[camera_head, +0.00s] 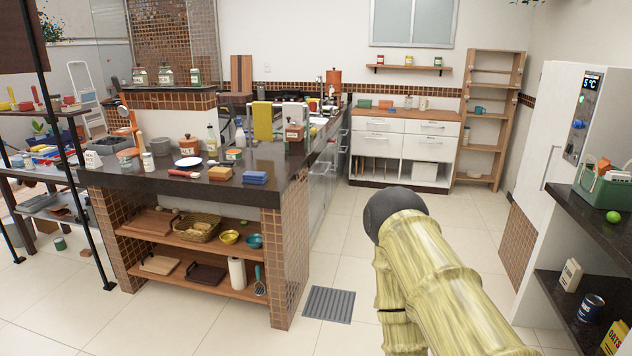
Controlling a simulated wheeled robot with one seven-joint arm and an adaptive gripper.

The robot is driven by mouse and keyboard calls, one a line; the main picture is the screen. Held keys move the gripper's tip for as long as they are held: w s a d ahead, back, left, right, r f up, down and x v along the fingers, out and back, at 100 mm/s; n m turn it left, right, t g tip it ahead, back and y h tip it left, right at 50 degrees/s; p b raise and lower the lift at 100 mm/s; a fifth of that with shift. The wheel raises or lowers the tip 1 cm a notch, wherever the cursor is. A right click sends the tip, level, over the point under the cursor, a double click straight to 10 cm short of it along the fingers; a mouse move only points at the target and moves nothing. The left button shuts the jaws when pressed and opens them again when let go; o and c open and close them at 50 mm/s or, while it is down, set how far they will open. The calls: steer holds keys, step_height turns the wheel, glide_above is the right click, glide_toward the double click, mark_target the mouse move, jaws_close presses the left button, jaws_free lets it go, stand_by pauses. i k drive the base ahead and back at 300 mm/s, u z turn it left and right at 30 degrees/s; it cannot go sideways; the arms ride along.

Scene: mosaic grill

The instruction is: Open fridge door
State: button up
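The tall white fridge (563,120) stands at the right side of the head view, beyond the dark counter. A dark panel on it (582,117) shows a 5 °C reading. A thin vertical handle (546,172) shows on its white front. The door looks shut, with no gap visible. The counter and items on it hide the fridge's lower right part. My arm, with a pale wood-like pattern and a dark rounded end, reaches up from the bottom, left of the fridge. My gripper is not visible.
A dark counter (612,222) with a green crate (602,190) stands in front of the fridge at right; its lower shelf holds a can (590,307). A tiled island (290,255) stands at left. Open floor (465,212) lies between them, with a grey mat (329,304).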

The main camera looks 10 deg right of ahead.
mark_target(560, 84)
steer(key=i, duration=1.8)
steer(key=z, duration=0.75)
steer(key=i, duration=1.65)
steer(key=z, duration=1.15)
steer(key=i, duration=0.55)
steer(key=z, duration=0.15)
